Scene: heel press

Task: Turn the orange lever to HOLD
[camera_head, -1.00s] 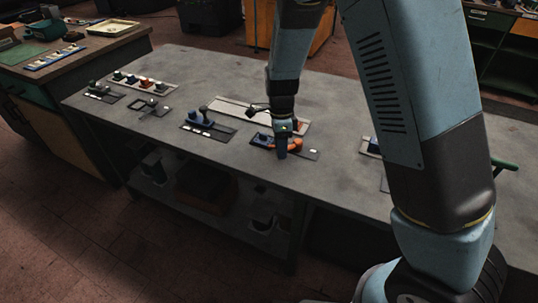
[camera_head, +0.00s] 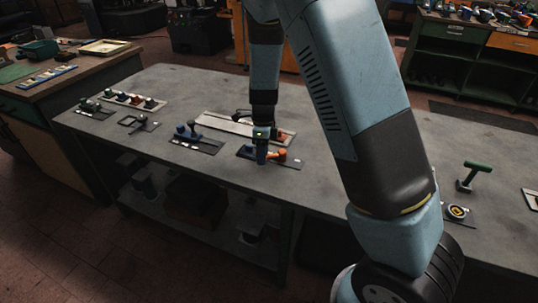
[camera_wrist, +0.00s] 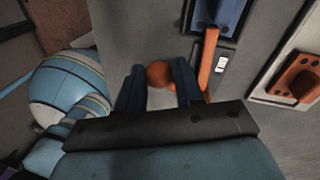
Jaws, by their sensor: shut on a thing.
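The orange lever (camera_head: 281,155) is on a dark plate near the front edge of the grey bench, partly hidden behind my gripper (camera_head: 262,158). In the wrist view the orange lever (camera_wrist: 209,62) shows as a bar running from a blue block (camera_wrist: 222,12), past a small white label (camera_wrist: 220,64) too small to read. Its round orange knob (camera_wrist: 158,74) is between the two fingers of my gripper (camera_wrist: 160,70), which is shut on it. The link between bar and knob is hidden behind the right finger.
A light plate with an orange part (camera_wrist: 295,80) lies beside the lever's plate. Other lever plates (camera_head: 195,143) and a row of knobs (camera_head: 133,100) are to the left. A green T-handle (camera_head: 475,172) and a yellow-ringed dial (camera_head: 457,212) are to the right.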

